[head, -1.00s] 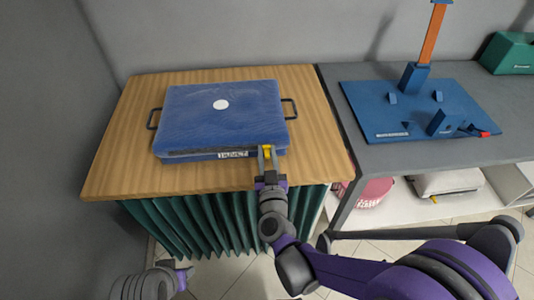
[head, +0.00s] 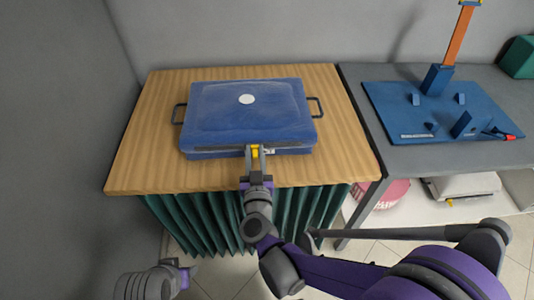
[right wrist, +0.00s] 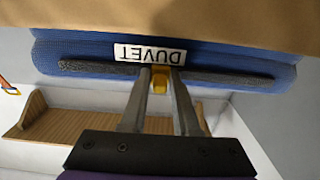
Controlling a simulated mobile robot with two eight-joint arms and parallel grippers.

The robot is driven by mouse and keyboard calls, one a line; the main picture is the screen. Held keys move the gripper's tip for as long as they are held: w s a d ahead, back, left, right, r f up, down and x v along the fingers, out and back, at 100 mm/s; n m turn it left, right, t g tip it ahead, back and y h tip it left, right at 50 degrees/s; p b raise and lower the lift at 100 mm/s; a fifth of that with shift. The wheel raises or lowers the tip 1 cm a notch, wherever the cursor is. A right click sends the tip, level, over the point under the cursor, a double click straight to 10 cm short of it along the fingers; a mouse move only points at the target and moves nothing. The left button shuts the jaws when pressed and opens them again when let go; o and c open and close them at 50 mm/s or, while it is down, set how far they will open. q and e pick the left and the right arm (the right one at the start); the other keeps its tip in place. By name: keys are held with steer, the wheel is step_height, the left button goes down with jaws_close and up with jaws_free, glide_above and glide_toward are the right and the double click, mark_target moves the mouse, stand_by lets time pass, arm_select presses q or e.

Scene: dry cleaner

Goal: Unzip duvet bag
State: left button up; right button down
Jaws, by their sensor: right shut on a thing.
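The blue duvet bag (head: 225,110), with a white round spot on top and a dark handle at each side, lies flat on the wooden table. My right gripper (head: 255,150) is at the middle of its front side, shut on the yellow zipper pull (right wrist: 159,84). In the right wrist view the DUVET label (right wrist: 148,53) appears upside down beside the fingertips, and a dark zipper band (right wrist: 225,76) runs along the bag on both sides of the pull. My left gripper (head: 188,272) is low at the left, away from the bag; its jaws are too unclear to tell.
The wooden table (head: 140,150) has a green pleated curtain (head: 205,222) below its front edge. A grey bench (head: 410,157) on the right carries a blue board (head: 395,110) with an upright orange post (head: 455,38). Bare wood surrounds the bag.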

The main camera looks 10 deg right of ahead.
mark_target(203, 148)
arm_select(q)
steer(key=shift+a+f+b, duration=0.15)
steer(key=shift+f+b, duration=0.15)
steer(key=shift+f, duration=0.1)
arm_select(e)
steer(key=a, duration=1.4)
steer(key=shift+w+a, duration=0.25)
steer(key=shift+a, duration=0.1)
steer(key=c, duration=0.8)
jaws_free()
steer(key=shift+d, duration=0.1)
